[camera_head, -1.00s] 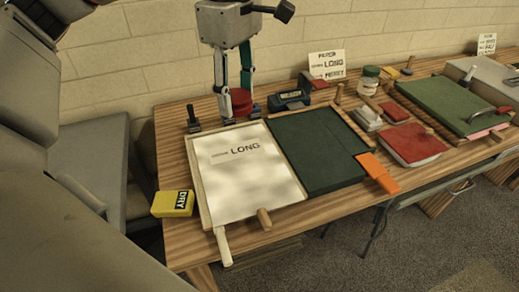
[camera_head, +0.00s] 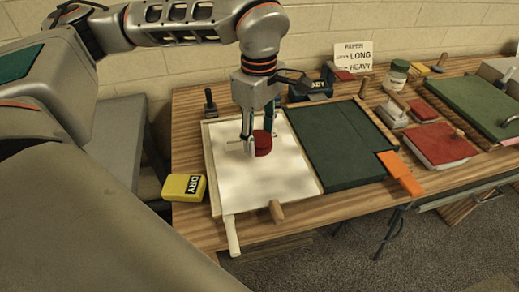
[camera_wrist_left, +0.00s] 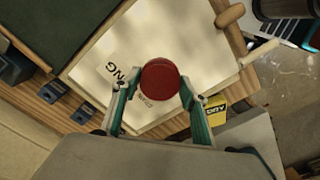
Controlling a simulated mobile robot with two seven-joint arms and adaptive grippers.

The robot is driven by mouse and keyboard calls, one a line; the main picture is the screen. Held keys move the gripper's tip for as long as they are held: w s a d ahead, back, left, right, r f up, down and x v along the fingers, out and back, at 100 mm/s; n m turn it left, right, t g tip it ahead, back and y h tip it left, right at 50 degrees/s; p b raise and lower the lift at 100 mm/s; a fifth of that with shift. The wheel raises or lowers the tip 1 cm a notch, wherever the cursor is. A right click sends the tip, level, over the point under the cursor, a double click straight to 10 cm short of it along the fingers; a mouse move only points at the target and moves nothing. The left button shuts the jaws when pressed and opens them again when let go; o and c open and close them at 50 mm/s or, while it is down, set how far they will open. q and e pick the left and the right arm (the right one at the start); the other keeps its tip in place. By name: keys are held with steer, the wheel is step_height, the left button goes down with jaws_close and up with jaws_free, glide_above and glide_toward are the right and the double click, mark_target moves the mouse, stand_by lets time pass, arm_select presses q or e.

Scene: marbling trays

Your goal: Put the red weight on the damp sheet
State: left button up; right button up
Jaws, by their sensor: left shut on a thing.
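The red weight (camera_head: 262,143) is a round red disc between the fingers of my left gripper (camera_head: 259,146). The gripper is shut on it and is over the upper middle of the damp sheet (camera_head: 265,182), a pale sheet in the left-hand tray. In the left wrist view the weight (camera_wrist_left: 160,78) sits between the two fingertips (camera_wrist_left: 160,92) and partly covers the printed word on the sheet (camera_wrist_left: 150,45). I cannot tell whether the weight touches the sheet or hangs just above it. My right gripper is not in view.
A dark green tray (camera_head: 335,150) adjoins the sheet on the right, with an orange piece (camera_head: 400,173) at its corner. A yellow DRY block (camera_head: 184,187) is at the left table edge. A small dark tool (camera_head: 209,103) stands behind. A red pad (camera_head: 438,145) lies further right.

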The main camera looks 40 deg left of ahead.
mark_target(259, 150)
arm_select(q)
steer(key=shift+f, duration=2.15)
steer(key=shift+f, duration=0.1)
steer(key=o, duration=1.5)
steer(key=shift+f, duration=0.1)
steer(key=shift+o, duration=0.2)
step_height(259, 150, up, 12)
steer(key=shift+r+p, duration=0.2)
steer(key=shift+p, duration=0.25)
steer(key=shift+s, duration=0.1)
